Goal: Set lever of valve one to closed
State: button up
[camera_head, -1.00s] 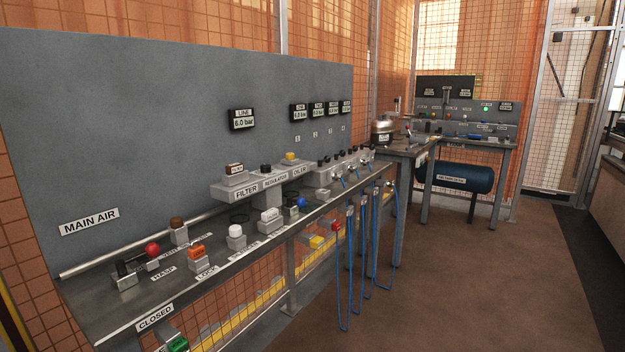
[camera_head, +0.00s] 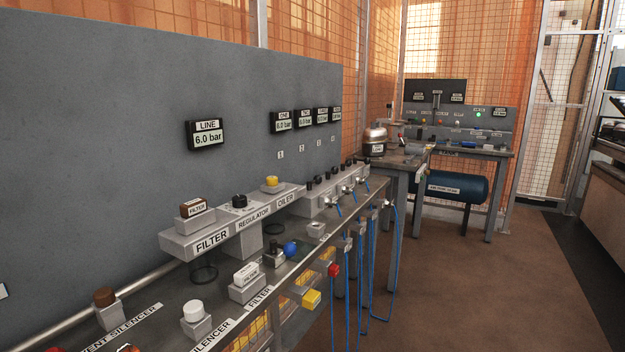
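A row of small black levers or knobs (camera_head: 318,180) stands on the grey outlet manifold (camera_head: 316,203) at the far end of the bench, in the middle of the view. Small number plates hang on the panel above them, the leftmost apparently reading 1 (camera_head: 281,155). I cannot tell which lever belongs to valve one or how it is set. Blue hoses (camera_head: 373,270) hang from the manifold's front fittings. My gripper is not in view.
The grey bench (camera_head: 290,268) runs along the left, holding a raised filter, regulator and oiler unit (camera_head: 225,238). A line display (camera_head: 206,134) reads 6.0 bar. Open brown floor (camera_head: 470,290) lies right.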

aim_at(318, 178)
jog(key=i+l, duration=0.1)
jog(key=i, duration=0.45)
jog(key=i+l+u, duration=0.1)
jog(key=i, duration=0.45)
jog(key=i+l, duration=0.15)
jog(key=i, duration=0.4)
jog(key=i+l+u, duration=0.1)
jog(key=i, duration=0.45)
